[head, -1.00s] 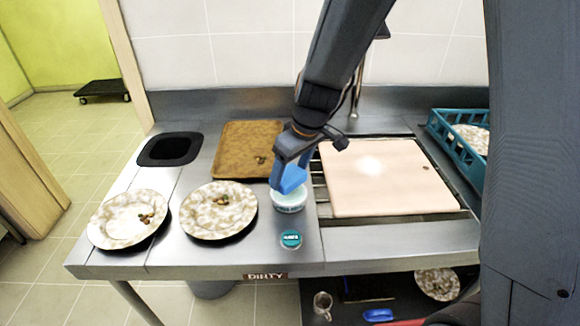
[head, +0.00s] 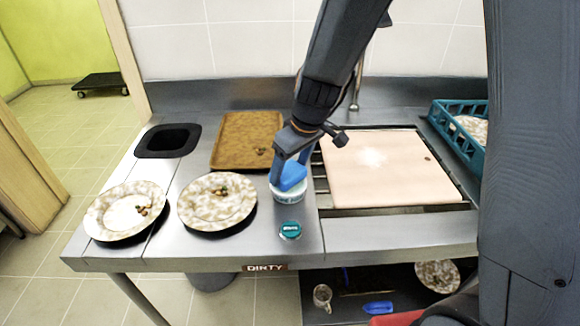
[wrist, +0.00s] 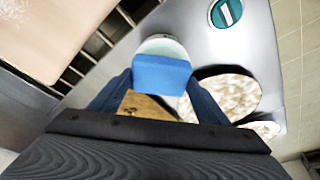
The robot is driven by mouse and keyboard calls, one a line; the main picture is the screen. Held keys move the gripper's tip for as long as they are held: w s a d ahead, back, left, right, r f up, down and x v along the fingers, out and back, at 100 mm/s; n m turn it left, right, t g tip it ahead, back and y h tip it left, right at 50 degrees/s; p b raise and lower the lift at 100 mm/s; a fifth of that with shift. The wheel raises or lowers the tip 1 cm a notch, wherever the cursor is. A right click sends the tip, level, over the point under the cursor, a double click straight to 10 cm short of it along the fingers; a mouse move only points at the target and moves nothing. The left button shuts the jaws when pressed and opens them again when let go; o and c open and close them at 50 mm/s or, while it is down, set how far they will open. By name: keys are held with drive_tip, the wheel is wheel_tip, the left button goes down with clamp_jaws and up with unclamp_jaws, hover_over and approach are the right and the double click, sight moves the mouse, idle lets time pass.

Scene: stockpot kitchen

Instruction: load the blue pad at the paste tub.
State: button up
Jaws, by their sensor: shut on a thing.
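My gripper (head: 290,172) is shut on the blue pad (head: 290,179), which hangs below the fingers. The pad is over the paste tub (head: 288,194), a small round pale container on the steel counter, and hides most of its opening. In the wrist view the pad (wrist: 161,74) is between my fingers, with the tub's pale rim (wrist: 163,45) showing beyond it. I cannot tell whether the pad touches the paste. A teal lid (head: 290,230) lies on the counter in front of the tub.
Two patterned plates (head: 216,214) with food scraps stand left of the tub. A brown tray (head: 230,150) lies behind, and a black-rimmed hole (head: 168,141) is at far left. A pale board (head: 385,180) with a white patch lies right, beside a teal rack (head: 462,140).

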sight(290, 171)
drive_tip(key=shift+s+f+b, duration=0.1)
drive_tip(key=shift+f+b, duration=0.5)
drive_tip(key=shift+b, duration=0.15)
idle(1.8)
drive_tip(key=shift+r, duration=0.15)
drive_tip(key=shift+r+p, duration=2.65)
drive_tip(key=shift+r, duration=0.75)
